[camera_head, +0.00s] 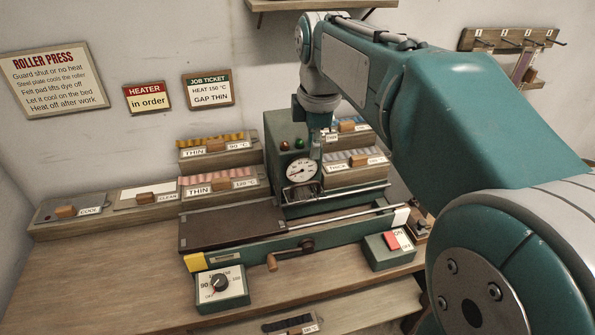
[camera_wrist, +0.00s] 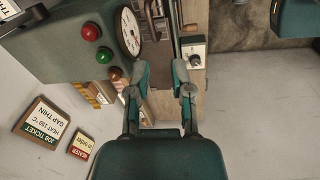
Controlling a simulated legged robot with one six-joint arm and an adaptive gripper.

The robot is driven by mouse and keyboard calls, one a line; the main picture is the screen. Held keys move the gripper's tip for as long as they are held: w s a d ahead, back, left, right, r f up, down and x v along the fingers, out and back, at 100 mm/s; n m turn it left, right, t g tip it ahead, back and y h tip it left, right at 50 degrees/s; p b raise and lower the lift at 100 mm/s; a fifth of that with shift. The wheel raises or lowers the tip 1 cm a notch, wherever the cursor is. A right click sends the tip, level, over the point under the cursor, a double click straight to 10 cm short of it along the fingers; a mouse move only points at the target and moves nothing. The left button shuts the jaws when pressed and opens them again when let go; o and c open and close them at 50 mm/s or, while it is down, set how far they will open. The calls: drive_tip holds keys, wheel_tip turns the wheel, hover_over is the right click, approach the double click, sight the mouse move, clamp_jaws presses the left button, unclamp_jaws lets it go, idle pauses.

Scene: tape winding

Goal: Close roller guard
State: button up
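The green roller press (camera_head: 290,150) stands at the middle of the bench, with a round dial (camera_head: 302,171) on its front. A metal guard frame with a bright bar (camera_head: 300,193) sits low on its front, under the dial, above the dark bed (camera_head: 235,222). I cannot tell surely how far the guard is open. The wrist view shows the dial (camera_wrist: 130,32) beside my fingers. My gripper (camera_wrist: 161,72) is open with nothing between its fingertips, apart from the guard. In the head view my wrist is above the press top; my fingers are mostly hidden.
A heat knob box (camera_head: 220,287) and a red switch box (camera_head: 389,248) stand in front of the press. A crank (camera_head: 274,262) sticks out between them. Labelled trays line the back, including the cool tray (camera_head: 70,211). The front left bench is clear.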

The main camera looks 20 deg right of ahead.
sight(305, 183)
drive_tip(key=shift+n, duration=0.8)
drive_tip(key=w+f, duration=0.1)
drive_tip(key=f, duration=0.2)
drive_tip(key=w+f, duration=0.1)
drive_tip(key=f, duration=0.6)
drive_tip(key=shift+w+a, duration=0.3)
drive_tip(key=shift+w, duration=0.1)
drive_tip(key=shift+d+f, duration=0.25)
drive_tip(key=shift+f, duration=0.15)
drive_tip(key=shift+a, duration=0.15)
clamp_jaws()
